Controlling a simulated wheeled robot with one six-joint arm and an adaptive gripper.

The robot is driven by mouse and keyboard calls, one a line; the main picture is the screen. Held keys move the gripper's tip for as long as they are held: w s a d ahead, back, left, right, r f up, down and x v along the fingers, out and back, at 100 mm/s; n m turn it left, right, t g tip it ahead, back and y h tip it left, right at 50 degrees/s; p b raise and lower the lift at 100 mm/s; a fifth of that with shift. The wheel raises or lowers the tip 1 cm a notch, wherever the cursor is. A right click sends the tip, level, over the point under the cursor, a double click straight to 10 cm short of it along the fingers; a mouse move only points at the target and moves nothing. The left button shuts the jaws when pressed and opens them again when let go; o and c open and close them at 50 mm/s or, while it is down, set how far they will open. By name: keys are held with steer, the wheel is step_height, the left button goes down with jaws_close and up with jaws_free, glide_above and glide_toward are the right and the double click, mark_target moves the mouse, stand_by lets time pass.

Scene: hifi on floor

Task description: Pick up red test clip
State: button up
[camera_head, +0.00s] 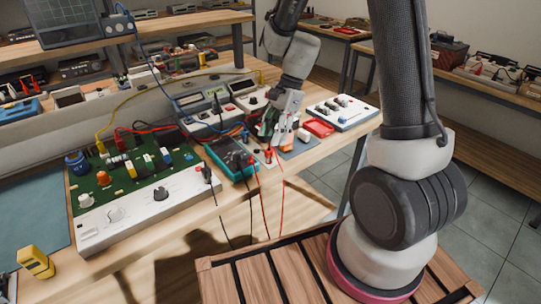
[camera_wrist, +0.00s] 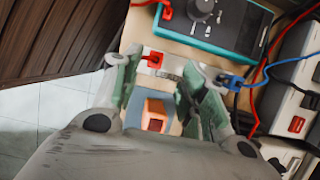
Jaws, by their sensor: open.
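A small red clip (camera_wrist: 154,60) sits on a white strip between and just beyond my fingertips in the wrist view. A red clip (camera_head: 268,155) with a red lead also shows beside the multimeter in the head view. My gripper (camera_head: 276,132) is low over the bench, right of the meter. In the wrist view, my gripper (camera_wrist: 157,76) is open, its fingers apart on either side of an orange-and-white block (camera_wrist: 154,112). I cannot tell whether the fingers touch anything.
A teal multimeter (camera_head: 232,158) lies left of my gripper. A blue clip (camera_wrist: 232,81) is close to the right finger. A red box (camera_head: 319,127) and a white switch panel (camera_head: 343,112) are to the right. A green circuit board (camera_head: 125,172) lies left. Loose leads hang over the bench edge.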

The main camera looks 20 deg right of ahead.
mark_target(270, 149)
steer(key=x, duration=0.6)
steer(key=shift+s+d+f, duration=0.1)
steer(key=shift+s+f, duration=0.2)
steer(key=shift+s, duration=0.05)
jaws_close()
